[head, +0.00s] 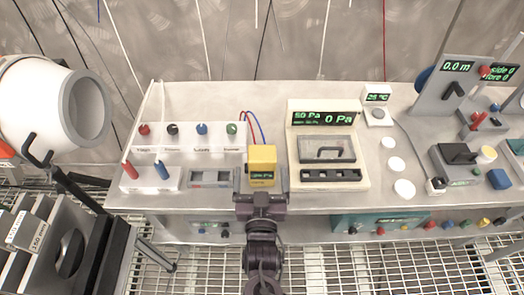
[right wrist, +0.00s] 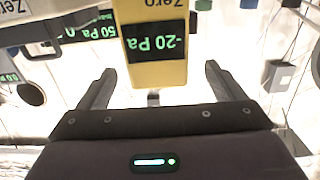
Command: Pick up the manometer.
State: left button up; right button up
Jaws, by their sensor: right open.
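The manometer is a small yellow box (head: 262,162) with a dark display, standing near the front edge of the steel bench in the head view. Red and blue tubes curve down behind it. In the right wrist view, the manometer (right wrist: 156,72) appears upside down and its display reads -20 Pa in green. My right gripper (head: 259,198) is open, just in front of the manometer. In the wrist view its fingers (right wrist: 160,75) stand apart on either side of the manometer's near end, with light gaps between. My left gripper is not in view.
A white panel with knobs (head: 188,137) stands left of the manometer. A cream instrument reading 0 Pa (head: 327,117) stands close on its right. Round white discs (head: 404,188) lie farther right. The steel bench (head: 230,98) is bare behind. A large white cylinder (head: 40,97) is at far left.

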jog(key=w, duration=0.1)
jog(key=w+p, duration=0.1)
jog(key=w, duration=0.2)
jog(key=shift+w+d+r+p, duration=0.1)
jog(key=shift+w+r+p, duration=0.15)
jog(key=shift+r+p, duration=0.15)
jog(key=shift+w+f, duration=0.25)
jog(key=shift+w, duration=0.95)
jog(key=shift+w+f, duration=0.1)
jog(key=shift+w, duration=0.1)
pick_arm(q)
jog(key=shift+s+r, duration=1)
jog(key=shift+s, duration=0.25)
pick_arm(e)
jog(key=c, duration=1.2)
jog(key=shift+o, duration=0.2)
jog(key=shift+r, duration=0.25)
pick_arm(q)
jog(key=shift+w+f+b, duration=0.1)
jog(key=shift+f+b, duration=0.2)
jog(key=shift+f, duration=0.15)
pick_arm(e)
notch_tip(320, 180, up, 20)
send_over(262, 151)
jog(key=w, duration=0.1)
jog(key=shift+w+f, duration=0.15)
